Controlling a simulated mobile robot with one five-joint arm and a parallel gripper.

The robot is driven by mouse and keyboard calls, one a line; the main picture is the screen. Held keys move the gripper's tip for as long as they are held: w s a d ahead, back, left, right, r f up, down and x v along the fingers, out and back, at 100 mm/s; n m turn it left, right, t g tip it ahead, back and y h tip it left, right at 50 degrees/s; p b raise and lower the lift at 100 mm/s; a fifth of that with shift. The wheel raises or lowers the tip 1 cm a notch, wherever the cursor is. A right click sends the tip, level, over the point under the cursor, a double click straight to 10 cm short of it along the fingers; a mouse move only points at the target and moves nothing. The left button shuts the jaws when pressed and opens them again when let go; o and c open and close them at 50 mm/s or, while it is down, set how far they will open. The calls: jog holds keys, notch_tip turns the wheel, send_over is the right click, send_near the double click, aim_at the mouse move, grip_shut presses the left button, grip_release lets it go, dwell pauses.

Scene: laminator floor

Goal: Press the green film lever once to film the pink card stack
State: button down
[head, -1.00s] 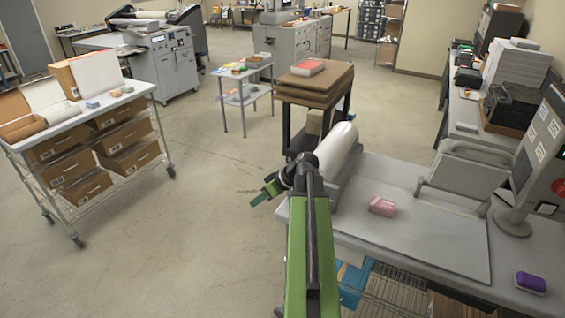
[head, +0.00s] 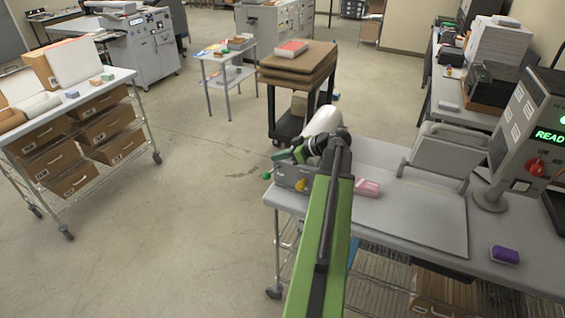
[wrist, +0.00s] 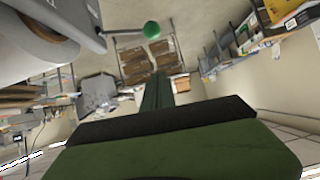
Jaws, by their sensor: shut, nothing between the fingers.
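The green film lever has a green ball knob (head: 267,176) at the left edge of the laminator table; in the wrist view the knob (wrist: 151,30) sits on a thin rod from the grey machine. My gripper (head: 286,157) is shut and empty. In the head view it shows just above and right of the knob; in the wrist view its green finger (wrist: 157,95) points below the knob, apparently apart from it. The pink card stack (head: 368,188) lies on the grey table, partly behind my arm. The white film roll (head: 322,122) is partly hidden by my wrist.
A control panel (head: 520,135) with a green "READ…" display and red knob stands at right. A purple block (head: 505,254) lies on the table's front. A dark cart (head: 300,75) stands behind the table, and a drawer rack (head: 75,140) at left. Open floor lies between.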

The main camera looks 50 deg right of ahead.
aim_at(272, 171)
jog(key=b+x, duration=0.2)
jog(key=x, duration=0.4)
jog(key=shift+f+b, duration=0.25)
jog(key=shift+b, duration=0.15)
jog(key=f+b, duration=0.1)
jog(key=s+f+b, duration=0.1)
jog(key=shift+s+d+f, duration=0.1)
jog(key=shift+s+f, duration=0.05)
jog(key=shift+f, duration=0.1)
jog(key=shift+s+f+b, duration=0.2)
jog(key=shift+f+b, duration=0.05)
jog(key=shift+b, duration=0.25)
